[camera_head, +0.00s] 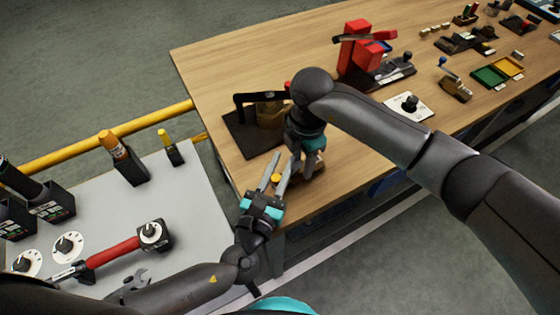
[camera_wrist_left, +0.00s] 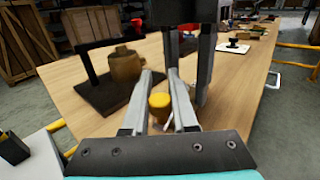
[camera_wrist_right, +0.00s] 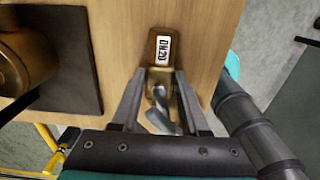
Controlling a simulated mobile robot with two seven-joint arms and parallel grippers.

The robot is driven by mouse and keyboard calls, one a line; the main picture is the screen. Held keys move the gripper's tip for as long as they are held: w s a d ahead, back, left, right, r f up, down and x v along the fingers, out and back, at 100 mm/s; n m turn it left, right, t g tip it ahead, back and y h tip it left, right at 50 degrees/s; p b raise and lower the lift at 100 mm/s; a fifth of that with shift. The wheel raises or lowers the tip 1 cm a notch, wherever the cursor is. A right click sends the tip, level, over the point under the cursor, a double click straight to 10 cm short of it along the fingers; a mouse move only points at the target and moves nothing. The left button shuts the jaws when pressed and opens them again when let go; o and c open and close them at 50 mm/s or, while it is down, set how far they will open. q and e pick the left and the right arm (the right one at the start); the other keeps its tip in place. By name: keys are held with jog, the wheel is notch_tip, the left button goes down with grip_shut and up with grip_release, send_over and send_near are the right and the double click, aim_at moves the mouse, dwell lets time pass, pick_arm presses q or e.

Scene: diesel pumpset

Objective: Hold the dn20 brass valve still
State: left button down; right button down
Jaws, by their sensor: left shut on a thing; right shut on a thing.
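The dn20 brass valve stands near the table's front left corner, mostly hidden by my grippers. In the right wrist view its brass body (camera_wrist_right: 155,75) shows with a white DN20 label (camera_wrist_right: 163,50). A yellow round end (camera_wrist_left: 160,103) shows between the fingers in the left wrist view, and it also shows in the head view (camera_head: 276,180). My left gripper (camera_head: 273,167) is shut on the valve from the front left. My right gripper (camera_wrist_right: 160,80) is shut on its brass body from above. A grey piece between the right fingers is unclear.
A dark plate (camera_head: 245,137) with a brass part and a black handle lies just left of the grippers. A red device (camera_head: 360,55) stands farther back. A grey side bench (camera_head: 195,215) with tools is at left. The front table edge is close.

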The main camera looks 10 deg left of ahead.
pick_arm(q)
jog(key=shift+s+d+n+y, duration=0.2)
jog(key=shift+n+y, duration=0.55)
jog(key=shift+y, duration=0.35)
jog(key=shift+s+d+n+y, duration=0.15)
jog(key=shift+n+y, duration=0.55)
jog(key=shift+y, duration=0.4)
jog(key=shift+s+d+n+y, duration=0.2)
jog(key=shift+n+y, duration=0.55)
jog(key=shift+y, duration=0.65)
jog(key=c, duration=0.7)
grip_release()
